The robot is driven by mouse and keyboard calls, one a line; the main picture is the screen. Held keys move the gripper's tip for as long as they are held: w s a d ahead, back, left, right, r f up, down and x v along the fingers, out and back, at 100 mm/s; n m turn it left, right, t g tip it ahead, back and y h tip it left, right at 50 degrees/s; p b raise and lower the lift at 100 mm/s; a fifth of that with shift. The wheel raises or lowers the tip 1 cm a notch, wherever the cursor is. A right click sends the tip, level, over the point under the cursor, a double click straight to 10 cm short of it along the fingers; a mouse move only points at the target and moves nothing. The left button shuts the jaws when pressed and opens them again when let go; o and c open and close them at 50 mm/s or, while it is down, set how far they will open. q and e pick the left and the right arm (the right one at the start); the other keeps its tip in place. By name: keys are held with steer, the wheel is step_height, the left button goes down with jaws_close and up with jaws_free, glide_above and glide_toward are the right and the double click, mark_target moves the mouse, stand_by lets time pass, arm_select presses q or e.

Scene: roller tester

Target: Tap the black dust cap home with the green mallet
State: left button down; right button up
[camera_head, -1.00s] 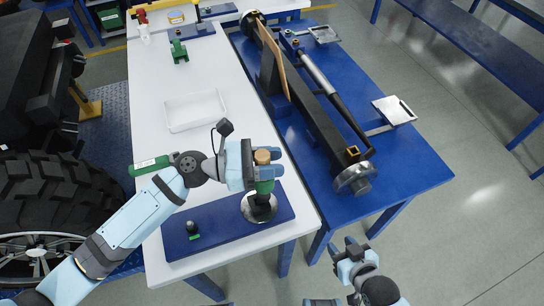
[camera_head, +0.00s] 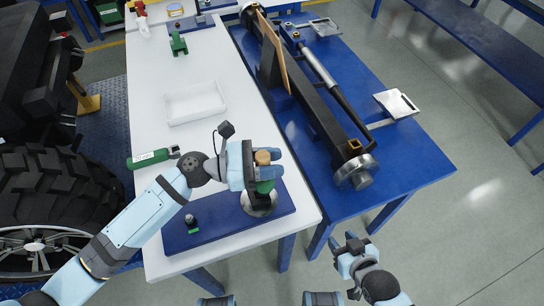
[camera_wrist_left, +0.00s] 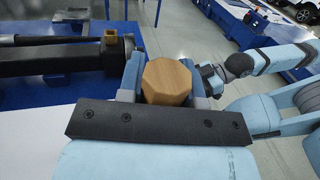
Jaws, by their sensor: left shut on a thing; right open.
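My left gripper (camera_head: 262,168) is shut on the green mallet, gripping its wooden handle upright. The handle's end (camera_head: 263,155) sticks up between the fingers, and its faceted top (camera_wrist_left: 167,80) fills the gap in the left wrist view. The mallet's green part (camera_head: 264,187) points down over a silver disc (camera_head: 259,209) on the blue board. A dark piece, apparently the black dust cap (camera_head: 257,197), shows between them, mostly hidden; I cannot tell whether the mallet touches it. My right gripper (camera_head: 349,246) is open and empty, in front of the blue table.
A green cylinder (camera_head: 150,158) and a white tray (camera_head: 195,103) lie behind. A long black fixture (camera_head: 315,105) fills the blue table.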

arm_select(q)
steer(key=shift+p, duration=0.55)
steer(key=shift+r+p, duration=1.35)
steer(key=shift+r, duration=0.1)
steer(key=shift+f, duration=0.1)
arm_select(e)
step_height(320, 180, up, 3)
steer(key=shift+f, duration=0.1)
